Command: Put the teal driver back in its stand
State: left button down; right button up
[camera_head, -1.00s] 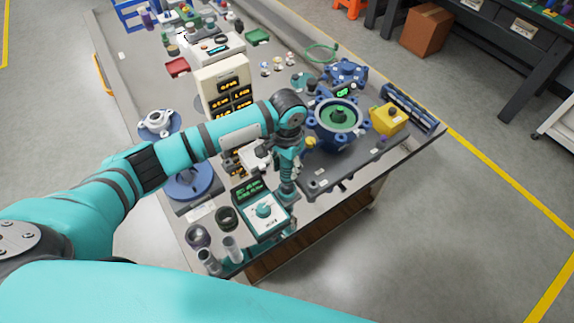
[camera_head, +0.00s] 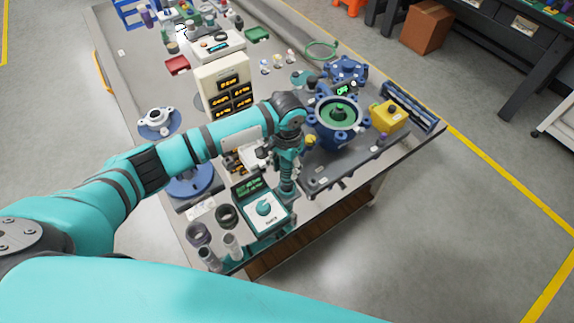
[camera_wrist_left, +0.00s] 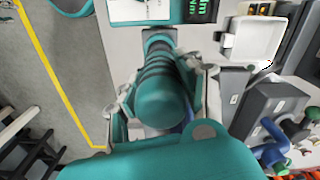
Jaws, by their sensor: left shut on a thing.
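The teal driver (camera_wrist_left: 160,100) has a ribbed body with dark rings and fills the middle of the left wrist view. My left gripper (camera_wrist_left: 165,98) is shut on it, with a grey finger on each side. In the head view, my left gripper (camera_head: 287,160) points down over the bench's near right part, with the driver (camera_head: 288,186) below it. Just left of it is a teal-edged unit (camera_head: 265,208) with a green display and a dial. A grey-teal piece (camera_wrist_left: 158,38) shows beyond the driver; I cannot tell whether it is the stand. My right gripper is not in view.
Clear tubes (camera_head: 232,246) and dark rings (camera_head: 227,216) stand left of the dial unit. A beige display tower (camera_head: 222,85) is behind my arm. A blue round fixture (camera_head: 338,122) and a yellow box (camera_head: 388,116) are at the right. The bench edge is close.

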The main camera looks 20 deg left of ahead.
pick_arm(q)
jog(key=shift+w+f, duration=0.1)
jog(key=shift+f, duration=0.4)
dwell(0.4)
jog(key=shift+f+p, duration=0.25)
jog(key=shift+p, duration=0.25)
dwell(1.1)
jog(key=c, duration=0.7)
grip_release()
jog(key=shift+f, duration=0.1)
notch_tip(320, 180, up, 9)
jog(key=p, duration=1)
jog(key=shift+s, duration=0.2)
